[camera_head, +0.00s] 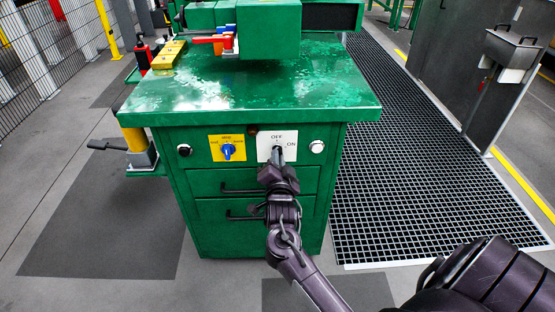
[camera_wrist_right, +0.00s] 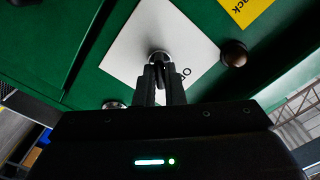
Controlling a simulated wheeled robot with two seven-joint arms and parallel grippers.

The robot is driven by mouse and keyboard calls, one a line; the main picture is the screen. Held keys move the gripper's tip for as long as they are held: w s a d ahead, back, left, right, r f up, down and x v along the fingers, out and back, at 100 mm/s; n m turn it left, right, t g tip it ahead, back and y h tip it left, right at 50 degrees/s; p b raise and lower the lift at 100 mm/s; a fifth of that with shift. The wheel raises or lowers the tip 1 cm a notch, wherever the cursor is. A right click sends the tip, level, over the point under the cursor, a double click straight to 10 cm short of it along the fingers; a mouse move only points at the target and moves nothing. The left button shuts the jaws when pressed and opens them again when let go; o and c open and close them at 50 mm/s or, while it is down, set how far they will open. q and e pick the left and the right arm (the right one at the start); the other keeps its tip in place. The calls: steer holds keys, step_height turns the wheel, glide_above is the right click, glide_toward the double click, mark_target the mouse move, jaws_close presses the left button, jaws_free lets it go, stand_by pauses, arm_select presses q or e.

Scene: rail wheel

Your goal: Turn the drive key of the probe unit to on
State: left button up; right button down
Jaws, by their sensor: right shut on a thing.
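The probe unit (camera_head: 240,93) is a green cabinet with a worn green top. On its front is a white plate (camera_head: 265,142) marked OFF at the top and ON at the right. My right gripper (camera_head: 277,158) reaches the middle of this plate and covers most of the drive key. In the right wrist view, the gripper's fingers (camera_wrist_right: 161,76) are shut on the drive key (camera_wrist_right: 159,58) at the white plate (camera_wrist_right: 130,58). The key's pointing direction is hidden by the fingers. My left gripper is not in view.
A yellow plate with a blue knob (camera_head: 228,151) sits left of the white plate. Round buttons (camera_head: 184,150) (camera_head: 317,146) flank both plates. Two drawers with black handles (camera_head: 240,190) lie below. A black lever (camera_head: 105,146) sticks out left. Floor grating (camera_head: 420,180) lies right.

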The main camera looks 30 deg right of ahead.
steer(key=shift+f, duration=0.1)
steer(key=m+b, duration=0.1)
steer(key=m, duration=0.3)
steer(key=shift+b, duration=0.35)
steer(key=shift+m, duration=0.3)
